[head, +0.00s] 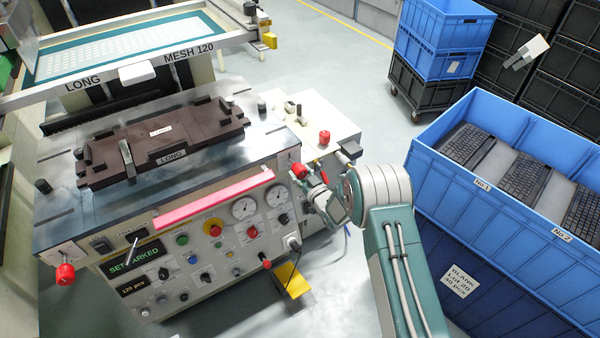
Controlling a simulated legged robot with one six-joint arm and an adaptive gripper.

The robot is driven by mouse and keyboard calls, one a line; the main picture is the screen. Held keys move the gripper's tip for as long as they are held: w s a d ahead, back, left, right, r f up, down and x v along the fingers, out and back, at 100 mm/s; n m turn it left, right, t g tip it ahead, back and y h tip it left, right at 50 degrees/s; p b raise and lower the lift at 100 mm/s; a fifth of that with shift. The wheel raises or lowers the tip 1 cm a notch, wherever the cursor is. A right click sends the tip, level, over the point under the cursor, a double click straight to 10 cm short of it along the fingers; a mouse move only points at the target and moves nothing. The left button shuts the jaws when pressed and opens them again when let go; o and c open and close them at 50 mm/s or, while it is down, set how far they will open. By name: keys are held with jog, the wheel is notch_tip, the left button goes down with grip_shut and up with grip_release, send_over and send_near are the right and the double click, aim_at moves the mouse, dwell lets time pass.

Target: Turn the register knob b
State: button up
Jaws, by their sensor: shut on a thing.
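The printing machine (215,225) stands at the left in the head view. A red knob (299,170) sits at the right end of its front edge, beside a small white label plate. My gripper (311,178) comes in from the right and its fingers are shut on this red knob, partly hiding it. Another red knob (65,272) sticks out at the machine's front left corner. A third red knob (324,137) stands on the side unit at the right. The letters on the knob labels are too small to read.
A brown fixture (165,140) lies on the bed. A blue crate (425,155) with keyboards stands at the right. A yellow pedal (292,280) is on the floor below.

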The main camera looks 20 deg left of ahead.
jog(key=m, duration=0.4)
jog(key=shift+m, duration=0.4)
jog(key=m, duration=0.4)
jog(key=shift+w+r+m, duration=0.1)
jog(key=shift+m, duration=0.2)
jog(key=o, duration=1.2)
jog(key=shift+c, duration=0.2)
jog(key=v, duration=1.2)
